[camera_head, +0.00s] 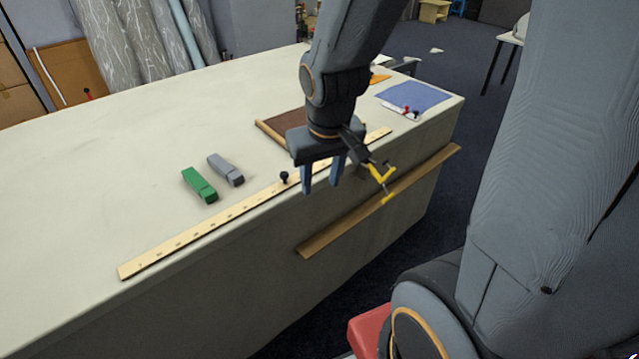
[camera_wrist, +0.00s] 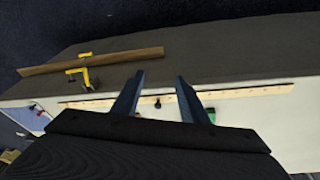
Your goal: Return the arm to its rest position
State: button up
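My gripper (camera_head: 322,178) hangs in front of the long table's near edge in the head view, its two blue-grey fingers pointing down. In the wrist view the two fingers (camera_wrist: 158,98) stand apart with nothing between them, so it is open and empty. My arm comes down from the top of the head view and covers part of the table's far right end.
On the cloth table (camera_head: 120,165) lie a ruler strip (camera_head: 200,232), green (camera_head: 199,185) and grey (camera_head: 226,170) pegs, a brown board (camera_head: 285,129) and a blue sheet (camera_head: 413,95). A yellow clamp (camera_head: 380,172) and wooden strip (camera_head: 350,225) are at the front side, near my gripper.

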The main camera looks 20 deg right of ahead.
jog(key=shift+s+a, duration=0.45)
jog(key=shift+s, duration=0.35)
notch_tip(320, 180, down, 11)
jog(key=g+b, duration=0.1)
jog(key=b, duration=0.8)
jog(key=shift+w+g+b, duration=0.2)
jog(key=shift+g+b, duration=0.1)
jog(key=shift+b, duration=0.1)
jog(key=shift+r, duration=0.1)
jog(key=shift+c, duration=1.1)
